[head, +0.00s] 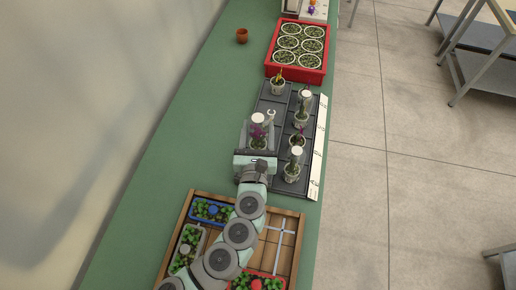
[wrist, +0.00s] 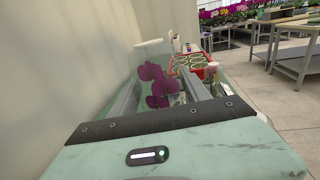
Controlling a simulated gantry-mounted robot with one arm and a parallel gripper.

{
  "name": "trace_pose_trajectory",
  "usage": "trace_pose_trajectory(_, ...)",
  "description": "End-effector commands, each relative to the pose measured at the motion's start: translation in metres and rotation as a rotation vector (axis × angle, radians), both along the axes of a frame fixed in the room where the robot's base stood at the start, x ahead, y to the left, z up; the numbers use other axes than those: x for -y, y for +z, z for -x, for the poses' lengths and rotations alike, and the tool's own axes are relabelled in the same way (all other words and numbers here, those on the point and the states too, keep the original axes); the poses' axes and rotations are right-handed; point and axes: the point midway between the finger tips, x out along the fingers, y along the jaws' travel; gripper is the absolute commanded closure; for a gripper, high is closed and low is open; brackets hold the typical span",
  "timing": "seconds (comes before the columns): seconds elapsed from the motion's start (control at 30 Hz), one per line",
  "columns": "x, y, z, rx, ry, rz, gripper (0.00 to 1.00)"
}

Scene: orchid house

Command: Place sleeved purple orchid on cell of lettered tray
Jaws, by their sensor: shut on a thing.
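My gripper (head: 257,146) is shut on a purple orchid (head: 257,132); in the wrist view its dark magenta blooms (wrist: 155,82) show between the two fingers. A clear sleeve seems to surround it, with a pale round top. The lettered tray (head: 317,150) is dark grey, split into cells, with a pale lettered strip along its right edge. The held orchid is over the tray's left column, near the letter C. I cannot tell whether its pot touches the tray. Its lower part is partly hidden by my gripper.
Other potted plants stand in the tray: a yellow one (head: 277,86) at the far left and several in the right column, including a white-topped one (head: 292,170). A red crate (head: 295,75) lies beyond, a wooden box (head: 290,232) nearer. A terracotta pot (head: 242,36) stands on the green bench (head: 200,120).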

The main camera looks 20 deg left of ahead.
Motion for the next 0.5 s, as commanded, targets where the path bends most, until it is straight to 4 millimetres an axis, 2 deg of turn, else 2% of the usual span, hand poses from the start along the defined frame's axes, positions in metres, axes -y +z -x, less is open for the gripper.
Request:
trace_pose_trajectory(0.03, 0.0, -0.012, 0.0, 0.001, 0.002, 0.003, 1.0)
trace_pose_trajectory(0.1, 0.001, -0.024, 0.0, 0.0, 0.0, 0.003, 1.0)
trace_pose_trajectory(0.37, -0.001, -0.041, 0.0, 0.001, 0.002, 0.0, 1.0)
trace_pose_trajectory(0.5, -0.001, -0.06, 0.0, 0.001, 0.003, 0.002, 1.0)
